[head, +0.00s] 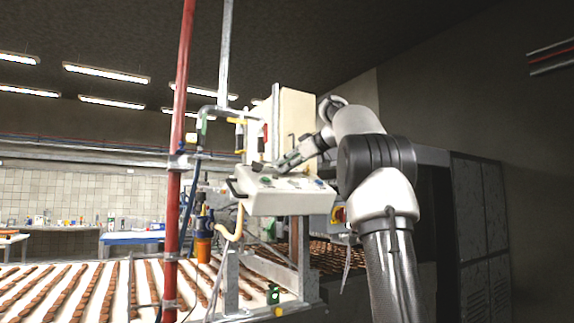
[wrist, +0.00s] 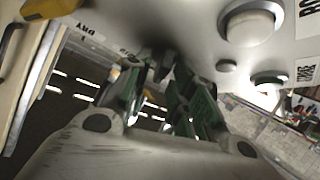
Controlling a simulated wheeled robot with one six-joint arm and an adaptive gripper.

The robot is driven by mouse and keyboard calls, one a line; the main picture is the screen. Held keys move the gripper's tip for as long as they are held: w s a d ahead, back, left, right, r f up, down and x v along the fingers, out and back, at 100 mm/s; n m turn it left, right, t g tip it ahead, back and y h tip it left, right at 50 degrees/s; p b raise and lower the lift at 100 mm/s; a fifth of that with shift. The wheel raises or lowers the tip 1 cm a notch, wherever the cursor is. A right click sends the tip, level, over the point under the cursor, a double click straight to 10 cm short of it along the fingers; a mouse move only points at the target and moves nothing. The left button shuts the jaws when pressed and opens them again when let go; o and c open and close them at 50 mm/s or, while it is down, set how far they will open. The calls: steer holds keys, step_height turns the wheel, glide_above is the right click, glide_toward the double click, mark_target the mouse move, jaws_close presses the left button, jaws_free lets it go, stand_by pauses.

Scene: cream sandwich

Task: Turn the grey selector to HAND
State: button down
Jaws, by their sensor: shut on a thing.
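The control box (head: 285,203) is a pale panel on a frame, in the middle of the head view. My gripper (head: 284,165) reaches down to its top face from the right. In the wrist view my gripper (wrist: 160,72) has its green and dark fingers up against the panel, closed around a small dark grey knob (wrist: 161,62), which appears to be the selector. The fingers and shadow hide most of the knob. I cannot tell which way it points. A label (wrist: 90,29) beside it is upside down and partly blurred.
A red pipe (head: 176,150) stands left of the box. A conveyor (head: 70,285) with rows of brown pieces runs below. Grey cabinets (head: 480,220) stand at the right.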

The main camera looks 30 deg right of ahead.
steer(key=shift+f, duration=0.1)
steer(key=c, duration=1.5)
jaws_free()
steer(key=shift+c, duration=0.2)
steer(key=v, duration=1.2)
